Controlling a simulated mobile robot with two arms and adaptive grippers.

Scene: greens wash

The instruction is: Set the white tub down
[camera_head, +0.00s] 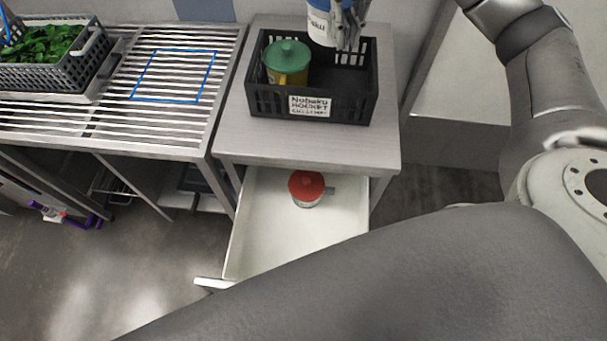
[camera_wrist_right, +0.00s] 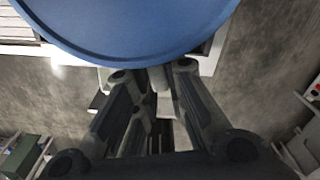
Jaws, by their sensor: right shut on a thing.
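A white tub with a blue band (camera_head: 318,27) is at the top edge of the head view, above the back of the black crate (camera_head: 275,101); its upper part is cut off. My right gripper (camera_head: 347,22) is shut on it, at its right side. In the right wrist view a large blue round face (camera_wrist_right: 135,25), seemingly the tub's lid, fills the top beyond the fingers (camera_wrist_right: 155,80). The tub appears raised above the crate floor, though its exact height is unclear. My left gripper is not in view.
A green-lidded yellow tub (camera_head: 287,66) stands in the crate's left part; the right part looks empty. A red-lidded tub (camera_head: 306,188) sits in the open drawer (camera_head: 265,235). A slatted rack (camera_head: 175,115) bears a blue outlined square (camera_head: 178,75) and a basket of greens (camera_head: 75,72).

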